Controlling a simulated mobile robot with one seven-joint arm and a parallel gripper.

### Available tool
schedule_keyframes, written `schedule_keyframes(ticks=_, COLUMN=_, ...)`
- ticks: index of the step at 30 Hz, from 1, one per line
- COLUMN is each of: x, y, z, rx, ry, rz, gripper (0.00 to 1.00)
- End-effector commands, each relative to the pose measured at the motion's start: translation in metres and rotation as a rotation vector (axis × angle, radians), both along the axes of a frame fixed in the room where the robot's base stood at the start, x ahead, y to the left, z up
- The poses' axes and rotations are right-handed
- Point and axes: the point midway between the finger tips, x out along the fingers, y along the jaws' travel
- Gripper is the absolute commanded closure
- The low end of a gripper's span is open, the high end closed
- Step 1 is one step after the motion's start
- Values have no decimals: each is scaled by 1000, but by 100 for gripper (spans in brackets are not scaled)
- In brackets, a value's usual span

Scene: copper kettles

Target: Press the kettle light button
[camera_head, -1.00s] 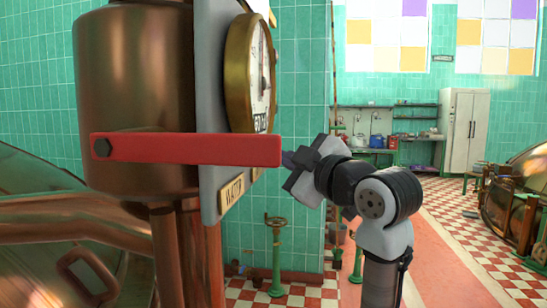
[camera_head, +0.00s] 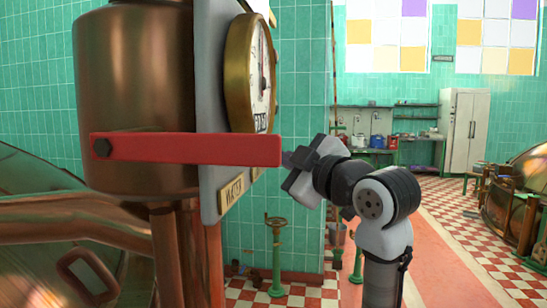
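My gripper (camera_head: 290,160) is at the centre of the head view, at the right end of a red lever (camera_head: 200,149). A grey panel (camera_head: 209,100) stands behind the lever, seen nearly edge-on. It carries a brass-rimmed gauge (camera_head: 240,72) and a plate reading "WATER" (camera_head: 231,194). I cannot make out the kettle light button; the panel's face is turned away to the right.
A copper vessel (camera_head: 130,90) with pipes stands left of the panel. A green tiled wall (camera_head: 303,80) is behind. Open chequered floor and a white cabinet (camera_head: 463,130) lie at the right.

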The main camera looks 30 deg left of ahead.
Motion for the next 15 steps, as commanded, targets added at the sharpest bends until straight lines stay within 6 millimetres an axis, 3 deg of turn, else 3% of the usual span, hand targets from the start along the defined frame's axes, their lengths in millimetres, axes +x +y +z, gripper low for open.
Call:
schedule_keyframes(ticks=5, x=2, y=-6, z=0, rx=-1, ry=0, rz=-1, gripper=100)
schedule_keyframes(ticks=15, x=12, y=-39, z=0, rx=1, ry=1, rz=-3, gripper=100)
